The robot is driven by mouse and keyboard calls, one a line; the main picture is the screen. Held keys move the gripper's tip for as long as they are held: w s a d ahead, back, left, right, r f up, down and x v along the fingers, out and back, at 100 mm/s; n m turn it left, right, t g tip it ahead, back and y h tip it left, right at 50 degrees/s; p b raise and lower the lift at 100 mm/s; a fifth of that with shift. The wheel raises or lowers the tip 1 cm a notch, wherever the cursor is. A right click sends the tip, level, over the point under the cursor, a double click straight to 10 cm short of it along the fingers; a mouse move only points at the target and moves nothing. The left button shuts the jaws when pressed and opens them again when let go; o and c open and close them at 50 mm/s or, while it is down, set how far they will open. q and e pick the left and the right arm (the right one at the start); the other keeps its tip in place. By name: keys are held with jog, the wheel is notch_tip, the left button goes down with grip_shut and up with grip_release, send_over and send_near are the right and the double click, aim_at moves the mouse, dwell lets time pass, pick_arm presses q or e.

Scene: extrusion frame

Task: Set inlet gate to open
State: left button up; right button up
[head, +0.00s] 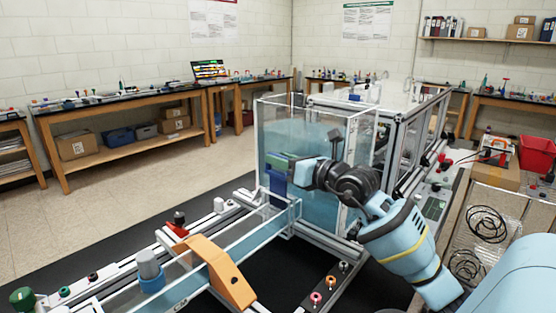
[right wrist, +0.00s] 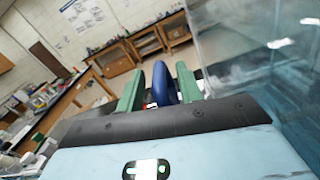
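The inlet gate (head: 277,183) is a dark blue plate at the end of the clear flume channel (head: 240,243), against the water tank (head: 310,125). My right gripper (head: 283,163) is at the top of the gate, reaching in from the right. In the right wrist view its two green fingers (right wrist: 161,88) stand close together with a rounded blue handle (right wrist: 162,84) between them. How far the gate is raised is hard to tell. My left gripper is not in view.
An orange arched bracket (head: 218,270) straddles the channel, with a grey-and-blue fitting (head: 150,268) further along it. An aluminium frame (head: 395,135) stands behind my right arm. Small knobs (head: 330,282) sit on a rail in front. Open floor lies to the left.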

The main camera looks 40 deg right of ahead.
jog(key=s+b, duration=0.1)
jog(key=s, duration=0.5)
jog(key=shift+s+d, duration=0.25)
dwell(0.5)
